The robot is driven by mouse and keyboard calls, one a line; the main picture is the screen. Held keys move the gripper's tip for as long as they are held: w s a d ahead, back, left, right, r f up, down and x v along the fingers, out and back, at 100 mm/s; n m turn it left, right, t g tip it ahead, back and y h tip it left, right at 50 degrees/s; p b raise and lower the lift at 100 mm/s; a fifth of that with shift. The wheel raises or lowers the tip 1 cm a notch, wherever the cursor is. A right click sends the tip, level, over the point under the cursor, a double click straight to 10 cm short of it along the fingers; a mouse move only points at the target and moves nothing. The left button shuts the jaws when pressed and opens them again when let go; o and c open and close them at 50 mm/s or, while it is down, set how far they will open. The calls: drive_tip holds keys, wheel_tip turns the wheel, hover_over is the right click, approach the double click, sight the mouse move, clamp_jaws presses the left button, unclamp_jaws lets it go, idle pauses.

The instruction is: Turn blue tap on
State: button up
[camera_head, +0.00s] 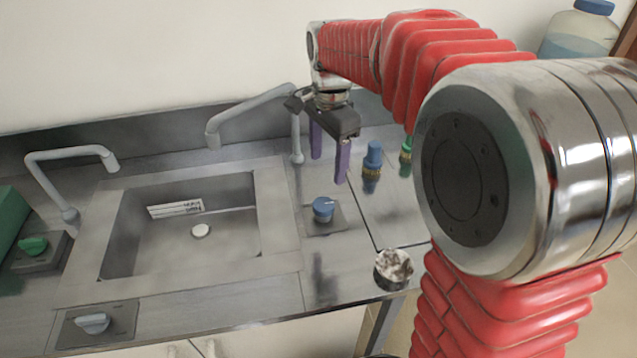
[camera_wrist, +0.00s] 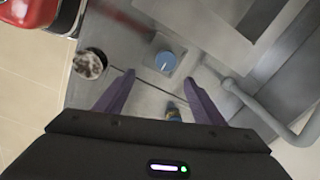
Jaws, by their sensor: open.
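The blue tap (camera_head: 323,208) is a round knob on a square grey plate, right of the sink. It also shows in the wrist view (camera_wrist: 165,61), beyond my fingertips, with a pale mark on its top. My gripper (camera_head: 328,168) hangs above the counter with its purple fingers pointing down, behind and above the blue tap in the head view. In the wrist view the two fingers (camera_wrist: 158,80) are spread apart with nothing between them. My gripper is not touching the blue tap.
A sink (camera_head: 200,265) with a white label lies to the left, with grey spouts (camera_head: 250,110) behind. A green knob (camera_head: 33,246) and a grey knob (camera_head: 92,323) are further left. Blue-topped (camera_head: 373,158) and green-topped (camera_head: 406,150) fittings stand right of my gripper. A cup (camera_head: 393,268) stands near the front edge.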

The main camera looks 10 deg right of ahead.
sight(324, 204)
drive_tip(key=shift+w+f+m+g, duration=0.15)
drive_tip(key=shift+w+f+m, duration=0.35)
drive_tip(key=shift+w, duration=0.25)
drive_tip(key=shift+w+f+m+g, duration=0.15)
drive_tip(key=shift+w+f+m, duration=0.35)
drive_tip(key=shift+w, duration=0.25)
wheel_tip(324, 204, down, 14)
drive_tip(key=shift+r, duration=0.1)
drive_tip(key=shift+c, duration=0.4)
drive_tip(key=c, duration=0.9)
drive_tip(key=shift+d, duration=0.1)
drive_tip(key=shift+c, duration=0.4)
